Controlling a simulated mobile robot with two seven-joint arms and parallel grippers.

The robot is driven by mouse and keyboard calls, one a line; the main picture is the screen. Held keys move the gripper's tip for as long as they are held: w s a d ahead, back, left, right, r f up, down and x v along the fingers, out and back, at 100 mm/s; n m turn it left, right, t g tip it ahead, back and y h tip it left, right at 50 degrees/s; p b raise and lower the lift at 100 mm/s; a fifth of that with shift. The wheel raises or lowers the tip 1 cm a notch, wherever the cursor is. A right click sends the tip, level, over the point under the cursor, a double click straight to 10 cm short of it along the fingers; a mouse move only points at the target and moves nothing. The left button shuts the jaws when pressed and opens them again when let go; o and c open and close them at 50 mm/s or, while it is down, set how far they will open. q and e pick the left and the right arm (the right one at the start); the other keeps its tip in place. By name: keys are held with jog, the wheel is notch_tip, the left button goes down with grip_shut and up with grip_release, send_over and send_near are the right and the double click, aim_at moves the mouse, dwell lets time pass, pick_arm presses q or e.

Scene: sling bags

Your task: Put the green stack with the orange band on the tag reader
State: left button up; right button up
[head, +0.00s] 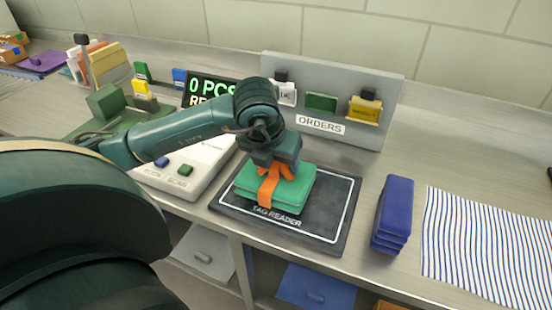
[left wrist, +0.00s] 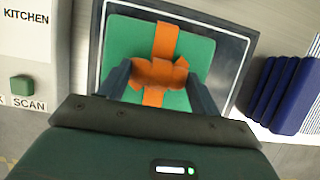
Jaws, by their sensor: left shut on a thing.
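The green stack (head: 301,192) with the orange band (head: 266,191) is over the dark tag reader (head: 331,225), within its white outline. I cannot tell whether it rests on the surface or is just above it. My left gripper (head: 275,168) comes down from above and is shut on the orange bow of the band. In the left wrist view the two fingers (left wrist: 158,80) stand on either side of the bow, with the green stack (left wrist: 125,40) below. My right gripper is not in view.
A blue stack (head: 395,212) stands right of the reader, beside a striped cloth (head: 480,250). The grey orders board (head: 345,85) stands behind. A white console (head: 195,165) with buttons and a display reading "0 PCS" is at the left. The counter's front edge is close to the reader.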

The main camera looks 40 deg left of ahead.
pick_arm(q)
jog(key=o, duration=1.7)
jog(key=shift+c, duration=0.2)
jog(key=v, duration=1.2)
jog(key=shift+p, duration=0.3)
